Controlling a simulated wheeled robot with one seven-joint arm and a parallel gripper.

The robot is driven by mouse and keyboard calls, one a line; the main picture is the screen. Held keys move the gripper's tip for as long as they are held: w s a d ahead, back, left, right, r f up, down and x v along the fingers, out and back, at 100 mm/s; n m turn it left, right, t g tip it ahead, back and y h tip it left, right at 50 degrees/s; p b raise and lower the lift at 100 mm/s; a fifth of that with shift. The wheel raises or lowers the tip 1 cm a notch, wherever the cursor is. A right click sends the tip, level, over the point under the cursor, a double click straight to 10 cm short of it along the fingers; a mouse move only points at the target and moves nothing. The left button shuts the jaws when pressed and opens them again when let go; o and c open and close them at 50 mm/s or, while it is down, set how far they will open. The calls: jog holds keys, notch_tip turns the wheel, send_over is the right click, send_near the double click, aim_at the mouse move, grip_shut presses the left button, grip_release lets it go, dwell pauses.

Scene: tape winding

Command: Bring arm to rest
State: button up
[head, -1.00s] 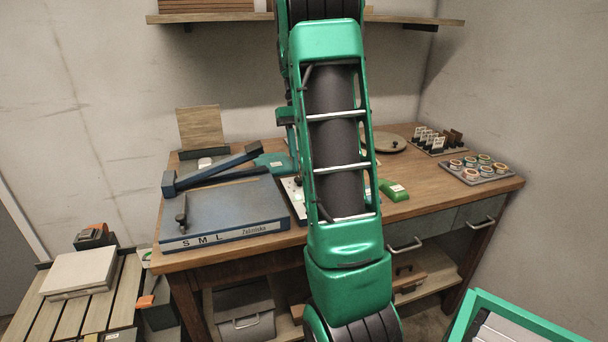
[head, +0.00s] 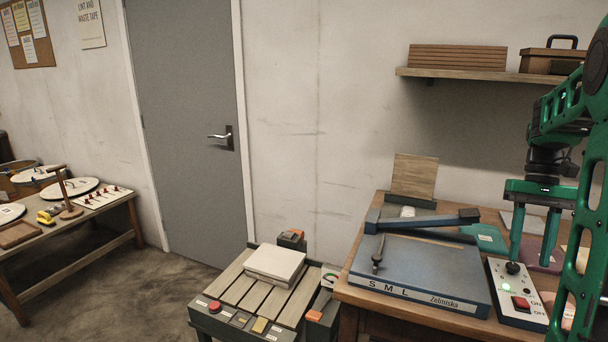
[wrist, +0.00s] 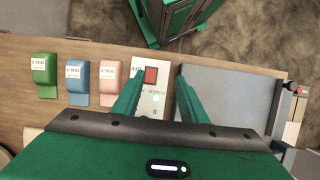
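My green arm (head: 568,120) stands at the right edge of the head view, partly cut off. My gripper (head: 532,262) points down above the right part of the workbench (head: 360,297). Its two fingers are apart with nothing held between them. In the wrist view my gripper (wrist: 160,85) also shows spread fingers. Beyond them lies the white switch box (wrist: 152,98) with a red button; in the head view this switch box (head: 507,272) sits below the fingers, with a black knob and a lit green lamp.
A blue board with a lever arm (head: 420,275) lies left of the switch box. Green, blue and pink blocks (wrist: 76,82) line the bench in the wrist view. A slatted stand (head: 235,285) is left of the bench. A shelf (head: 470,74) hangs above.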

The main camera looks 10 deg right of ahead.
jog(key=s+a+f+t+h, duration=0.1)
jog(key=s+a+f, duration=0.2)
jog(key=s+a, duration=0.5)
jog(key=s+a+f+t+h, duration=0.1)
jog(key=s+a+f+t, duration=0.1)
jog(key=s+a, duration=0.5)
jog(key=shift+s+a+f+t, duration=0.3)
jog(key=shift+s+a+f, duration=0.05)
jog(key=shift+s+f, duration=0.2)
jog(key=shift+c, duration=0.3)
